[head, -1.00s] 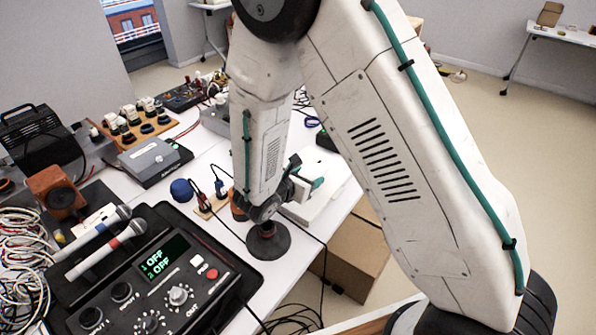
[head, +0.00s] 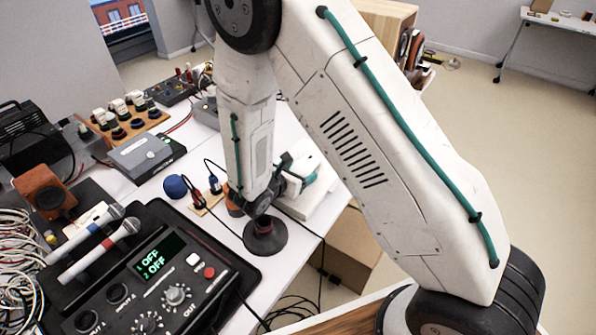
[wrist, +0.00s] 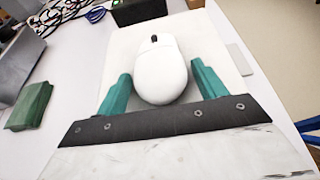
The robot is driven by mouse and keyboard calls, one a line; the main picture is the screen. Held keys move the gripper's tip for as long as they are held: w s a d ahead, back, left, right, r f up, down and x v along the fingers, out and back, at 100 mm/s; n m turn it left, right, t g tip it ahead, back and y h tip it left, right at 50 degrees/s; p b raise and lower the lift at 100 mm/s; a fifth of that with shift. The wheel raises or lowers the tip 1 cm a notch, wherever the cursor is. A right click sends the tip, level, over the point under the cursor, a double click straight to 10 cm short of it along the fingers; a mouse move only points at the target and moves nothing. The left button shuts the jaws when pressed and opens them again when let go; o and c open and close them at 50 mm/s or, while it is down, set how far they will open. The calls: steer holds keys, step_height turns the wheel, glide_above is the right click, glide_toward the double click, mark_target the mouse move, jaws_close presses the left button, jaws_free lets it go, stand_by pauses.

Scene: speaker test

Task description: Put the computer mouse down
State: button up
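The white computer mouse (wrist: 162,72), with a dark scroll wheel, shows in the wrist view over a pale flat board (wrist: 222,55). My gripper (wrist: 161,70) has teal fingers on either side of the mouse, with narrow gaps seen between fingers and mouse, so it looks open around it. Whether the mouse rests fully on the board is hard to tell. In the head view my gripper (head: 302,181) is low over the white board (head: 322,200) near the table's right edge; I cannot make out the mouse there.
A mixer (head: 150,285) with two microphones stands on the table (head: 232,318) at front left. A blue ball-like thing (head: 175,187) and a dark round base (head: 265,237) are near my arm. A cardboard box (head: 350,250) is below the table's right edge. Cables hang there.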

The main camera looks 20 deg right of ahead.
steer(key=shift+o, duration=0.3)
steer(key=shift+r, duration=0.1)
steer(key=shift+s+a+r, duration=0.15)
steer(key=shift+a, duration=0.1)
steer(key=v, duration=1.1)
steer(key=shift+s+a, duration=0.15)
steer(key=shift+a, duration=0.05)
steer(key=s+d+r+m+g+y, duration=0.1)
steer(key=s+d+r+m+g, duration=0.35)
steer(key=d+r+m, duration=0.3)
steer(key=s+d+r+m+g+y, duration=0.1)
steer(key=s+d+r+m+g, duration=0.35)
steer(key=d+r+m, duration=0.35)
steer(key=s+r+m+t+y, duration=0.1)
steer(key=s+r+m+y, duration=0.3)
steer(key=s, duration=0.3)
steer(key=s+a+r+m+t+y, duration=0.1)
steer(key=s+r+m+y, duration=0.4)
steer(key=s, duration=0.3)
steer(key=shift+s+r+m, duration=0.3)
steer(key=shift+r+m, duration=0.05)
steer(key=shift+r, duration=0.15)
